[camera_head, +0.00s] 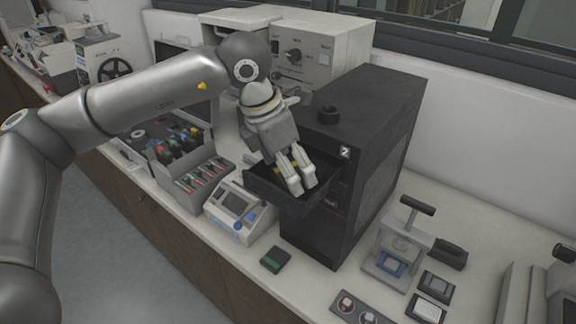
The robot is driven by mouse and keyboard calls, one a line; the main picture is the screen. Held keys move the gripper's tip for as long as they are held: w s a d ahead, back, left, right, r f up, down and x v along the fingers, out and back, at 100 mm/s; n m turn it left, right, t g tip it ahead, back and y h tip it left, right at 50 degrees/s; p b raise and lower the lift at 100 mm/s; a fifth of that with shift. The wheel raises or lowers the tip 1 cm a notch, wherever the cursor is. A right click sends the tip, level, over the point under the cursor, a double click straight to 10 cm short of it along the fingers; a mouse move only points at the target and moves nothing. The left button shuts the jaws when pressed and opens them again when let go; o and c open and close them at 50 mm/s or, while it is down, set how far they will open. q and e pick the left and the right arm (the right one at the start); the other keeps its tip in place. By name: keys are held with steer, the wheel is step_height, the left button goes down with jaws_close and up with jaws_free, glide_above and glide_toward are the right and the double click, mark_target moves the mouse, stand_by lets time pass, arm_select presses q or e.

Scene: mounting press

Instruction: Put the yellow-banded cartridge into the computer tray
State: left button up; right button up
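The black computer (335,225), marked 2, stands on the bench with its tray (262,186) pulled out at the front. My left gripper (301,190) points down over the tray, with its two pale fingertips close together. A small patch of yellow (275,168) shows beside and behind the fingers at the tray. It may be the yellow-banded cartridge, but the fingers hide most of it. I cannot tell whether the fingers hold it or whether it rests on the tray floor. My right gripper is not in view.
A dark cartridge with a green band (275,259) lies on the bench before the computer. A small device with a screen (238,212) and a rack of coloured items (203,178) stand left. A hand press (398,240) stands right, with small blocks nearby.

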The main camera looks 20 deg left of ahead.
arm_select(q)
steer(key=shift+r+p, duration=0.4)
steer(key=shift+p, duration=0.05)
steer(key=shift+r+p, duration=0.4)
steer(key=shift+p, duration=0.1)
steer(key=b+v, duration=0.3)
steer(key=v, duration=0.8)
steer(key=shift+r+b, duration=0.3)
steer(key=shift+a, duration=0.1)
